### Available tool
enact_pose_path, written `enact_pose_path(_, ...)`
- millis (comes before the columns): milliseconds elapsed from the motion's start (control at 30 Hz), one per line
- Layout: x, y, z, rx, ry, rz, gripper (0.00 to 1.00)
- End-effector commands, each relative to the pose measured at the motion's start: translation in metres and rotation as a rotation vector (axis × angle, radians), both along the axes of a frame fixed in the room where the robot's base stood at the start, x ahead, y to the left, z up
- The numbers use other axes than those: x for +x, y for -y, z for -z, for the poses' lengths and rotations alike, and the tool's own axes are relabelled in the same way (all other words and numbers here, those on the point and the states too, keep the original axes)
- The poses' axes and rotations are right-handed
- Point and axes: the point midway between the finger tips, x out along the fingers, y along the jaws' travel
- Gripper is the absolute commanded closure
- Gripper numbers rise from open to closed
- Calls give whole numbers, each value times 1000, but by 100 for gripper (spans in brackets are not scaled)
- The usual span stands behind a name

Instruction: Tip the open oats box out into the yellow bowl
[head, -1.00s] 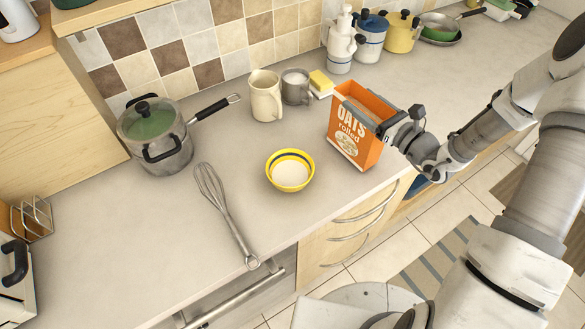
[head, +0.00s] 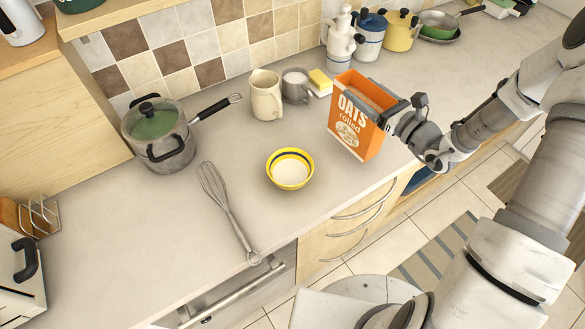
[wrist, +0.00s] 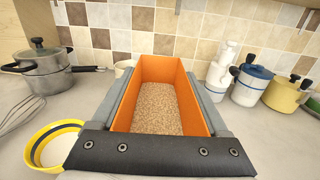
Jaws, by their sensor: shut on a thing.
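The orange oats box (head: 353,119) is upright with its top open, to the right of the bowl in the head view. My gripper (head: 388,116) is shut on it from the right side. In the wrist view the box (wrist: 190,100) stands between my fingers (wrist: 157,115), with oats (wrist: 156,108) filling its lower part. The box appears slightly above the counter. The yellow bowl (head: 303,180) with a dark stripe and white inside sits on the counter, apart from the box. It also shows at the lower left of the wrist view (wrist: 36,135).
A whisk (head: 229,212) lies left of the bowl. A lidded pot (head: 166,151) stands at the back left. A cream mug (head: 266,98), a grey mug (head: 295,88) and a yellow sponge (head: 320,78) stand behind. Counter between bowl and box is clear.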

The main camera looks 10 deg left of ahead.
Motion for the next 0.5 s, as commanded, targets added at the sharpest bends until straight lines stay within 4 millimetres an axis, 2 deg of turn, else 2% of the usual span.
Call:
enact_pose_path(33, 0, 0, -1, 1, 2, 0, 82)
enact_pose_path(133, 0, 0, -1, 1, 2, 0, 100)
enact_pose_path(400, 0, -1, -1, 1, 2, -3, 100)
enact_pose_path(500, -2, -8, -4, 5, 8, -36, 100)
